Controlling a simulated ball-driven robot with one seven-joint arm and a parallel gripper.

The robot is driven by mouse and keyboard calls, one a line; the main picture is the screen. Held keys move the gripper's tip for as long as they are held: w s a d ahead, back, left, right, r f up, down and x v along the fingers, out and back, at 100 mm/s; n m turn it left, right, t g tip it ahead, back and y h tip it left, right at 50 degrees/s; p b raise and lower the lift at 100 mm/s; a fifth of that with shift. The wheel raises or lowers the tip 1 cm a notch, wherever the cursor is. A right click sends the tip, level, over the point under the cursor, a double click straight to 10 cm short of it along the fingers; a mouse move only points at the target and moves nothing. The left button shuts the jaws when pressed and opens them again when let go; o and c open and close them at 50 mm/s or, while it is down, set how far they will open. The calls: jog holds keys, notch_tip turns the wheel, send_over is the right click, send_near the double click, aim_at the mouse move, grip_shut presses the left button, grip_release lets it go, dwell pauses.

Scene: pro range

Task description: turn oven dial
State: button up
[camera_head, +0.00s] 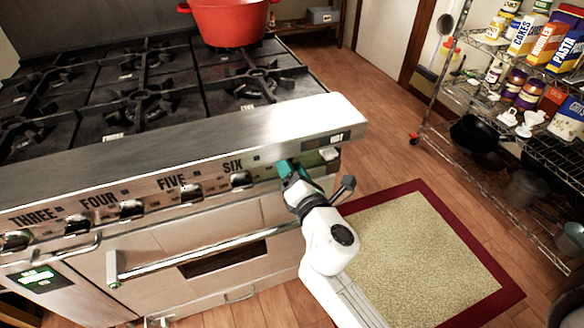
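The oven range (200,145) has a steel front panel with a row of dials. The dial by SIX (241,179) and the dial by FIVE (191,193) show clearly. Several more dials run left past FOUR and THREE. Another pale knob (330,154) sits at the panel's right end, under a small label. My gripper (285,168), with teal parts, is up against or very near the panel, between the SIX dial and the right-end knob. Its fingertips are hard to make out, and whatever lies directly behind it on the panel is hidden.
The oven door handle (210,254) runs below the dials, left of my arm. A red pot (230,20) stands on the stovetop. A wire shelf (480,165) with food packages and pans stands at right. A rug (425,255) covers open floor between.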

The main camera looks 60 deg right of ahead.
jog(key=c, duration=0.9)
jog(key=shift+m, duration=0.3)
jog(key=shift+f+m+b, duration=0.15)
jog(key=shift+m+b, duration=1.65)
jog(key=shift+m, duration=1.4)
jog(key=shift+f+m+b, duration=0.2)
jog(key=shift+m+b, duration=1.55)
jog(key=shift+m, duration=1.45)
jog(key=shift+f+m+b, duration=0.15)
jog(key=shift+m+b, duration=1.65)
jog(key=shift+m, duration=1.4)
